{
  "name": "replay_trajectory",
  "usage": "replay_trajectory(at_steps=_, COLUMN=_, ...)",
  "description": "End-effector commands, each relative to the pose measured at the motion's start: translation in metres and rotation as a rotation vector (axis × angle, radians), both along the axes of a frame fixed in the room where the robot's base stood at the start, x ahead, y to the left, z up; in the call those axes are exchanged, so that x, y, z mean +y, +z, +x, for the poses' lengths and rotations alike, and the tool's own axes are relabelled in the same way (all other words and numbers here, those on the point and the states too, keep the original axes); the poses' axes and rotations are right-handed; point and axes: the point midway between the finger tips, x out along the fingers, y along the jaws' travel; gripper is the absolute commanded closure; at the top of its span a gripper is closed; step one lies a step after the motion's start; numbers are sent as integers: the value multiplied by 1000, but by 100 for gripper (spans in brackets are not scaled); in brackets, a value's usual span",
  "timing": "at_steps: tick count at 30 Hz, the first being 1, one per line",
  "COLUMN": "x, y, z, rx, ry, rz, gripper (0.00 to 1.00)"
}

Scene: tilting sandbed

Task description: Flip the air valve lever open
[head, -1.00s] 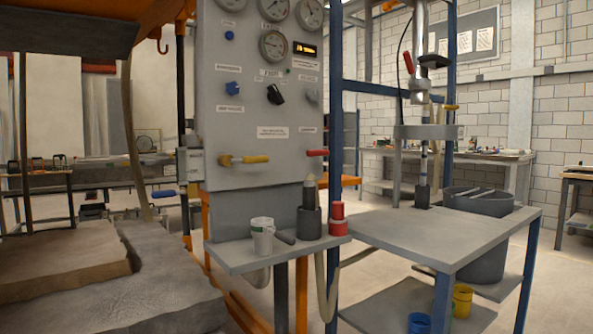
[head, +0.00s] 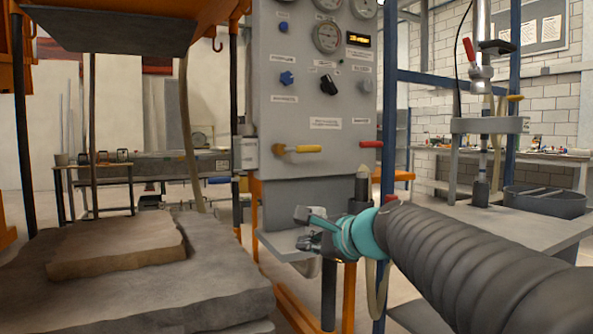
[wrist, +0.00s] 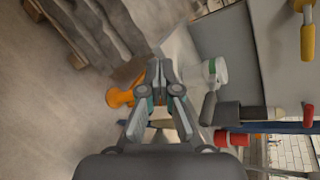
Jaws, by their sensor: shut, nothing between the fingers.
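A yellow-handled lever (head: 303,149) sits low on the grey control panel (head: 316,100), its handle lying level and pointing right from a brass-coloured body. A red-handled lever (head: 370,144) is to its right on the same panel. The labels are too small to read, so I cannot tell which one is the air valve. In the wrist view the yellow handle (wrist: 307,42) is at the top right and the red one (wrist: 308,115) below it. My gripper (head: 303,228) is shut and empty, below the yellow lever in the head view and apart from both levers. It is centred in the wrist view (wrist: 159,68).
A small shelf (head: 276,243) under the panel is partly hidden by my gripper. It holds a white cup (wrist: 214,72) and dark and red cylinders. Stone-like slabs (head: 120,248) lie at left. A blue post (head: 388,100) stands right of the panel.

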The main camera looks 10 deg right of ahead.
Motion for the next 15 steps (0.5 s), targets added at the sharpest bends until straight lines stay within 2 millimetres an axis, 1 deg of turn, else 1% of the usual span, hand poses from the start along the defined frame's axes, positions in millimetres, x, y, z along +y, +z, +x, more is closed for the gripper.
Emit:
replay_trajectory(at_steps=1, x=-10, y=13, z=27, rx=4, ry=-66, rz=145, gripper=100)
replay_trajectory(at_steps=3, x=-24, y=35, z=59, rx=11, ry=-148, rz=364, gripper=100)
replay_trajectory(at_steps=6, x=-46, y=60, z=97, rx=20, ry=-235, rz=641, gripper=100)
replay_trajectory(at_steps=9, x=-66, y=78, z=123, rx=27, ry=-290, rz=858, gripper=100)
replay_trajectory(at_steps=10, x=-71, y=82, z=129, rx=29, ry=-300, rz=909, gripper=100)
replay_trajectory(at_steps=12, x=-80, y=90, z=139, rx=34, ry=-317, rz=1002, gripper=100)
replay_trajectory(at_steps=15, x=-88, y=95, z=146, rx=37, ry=-330, rz=1077, gripper=100)
